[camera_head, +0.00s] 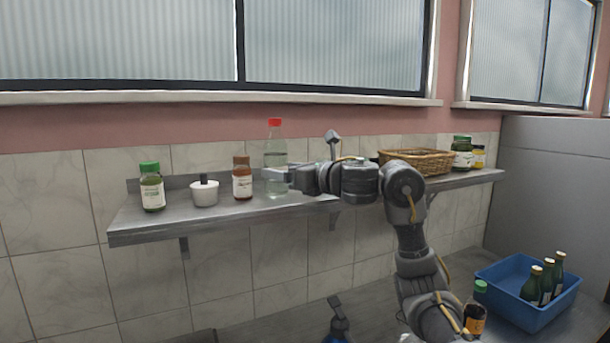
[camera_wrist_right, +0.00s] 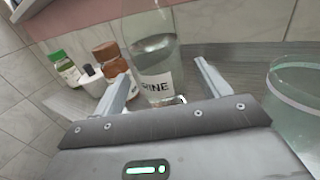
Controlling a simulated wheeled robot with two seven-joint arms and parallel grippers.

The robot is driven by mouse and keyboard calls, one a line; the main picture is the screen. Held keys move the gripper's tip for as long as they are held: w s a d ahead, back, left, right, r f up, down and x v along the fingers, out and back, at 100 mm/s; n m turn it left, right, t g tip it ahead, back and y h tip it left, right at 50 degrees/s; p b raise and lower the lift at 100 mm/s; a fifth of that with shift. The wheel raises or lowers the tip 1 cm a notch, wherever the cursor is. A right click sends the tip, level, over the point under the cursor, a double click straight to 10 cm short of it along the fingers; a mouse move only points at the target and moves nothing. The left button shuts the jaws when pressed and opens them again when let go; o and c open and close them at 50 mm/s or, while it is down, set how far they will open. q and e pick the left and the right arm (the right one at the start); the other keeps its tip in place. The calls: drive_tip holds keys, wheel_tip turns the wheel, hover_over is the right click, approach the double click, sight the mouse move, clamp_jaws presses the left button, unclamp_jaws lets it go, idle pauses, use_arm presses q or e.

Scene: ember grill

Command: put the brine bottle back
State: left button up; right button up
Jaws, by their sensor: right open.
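The brine bottle (camera_head: 275,150) is clear glass with a red cap. It stands upright on the grey wall shelf (camera_head: 150,228), between a brown-capped bottle and my right arm. In the right wrist view the brine bottle (camera_wrist_right: 152,62) shows a white label reading "RINE". My right gripper (camera_head: 278,176) reaches in from the right at shelf level. In the wrist view the right gripper (camera_wrist_right: 163,88) is open, with one finger on each side of the bottle's lower part. Whether the fingers touch it I cannot tell. My left gripper is not in view.
Left on the shelf are a green-capped jar (camera_head: 151,188), a white lidded pot (camera_head: 204,192) and the brown-capped bottle (camera_head: 242,180). A wicker basket (camera_head: 417,160) stands to the right. A clear vessel (camera_wrist_right: 300,95) is near the right finger. Below is a blue crate (camera_head: 522,316) with bottles.

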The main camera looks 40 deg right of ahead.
drive_tip(key=s+d+b, duration=0.1)
drive_tip(key=s+b, duration=0.3)
drive_tip(key=s, duration=0.7)
drive_tip(key=shift+s+d, duration=0.2)
drive_tip(key=shift+d, duration=0.15)
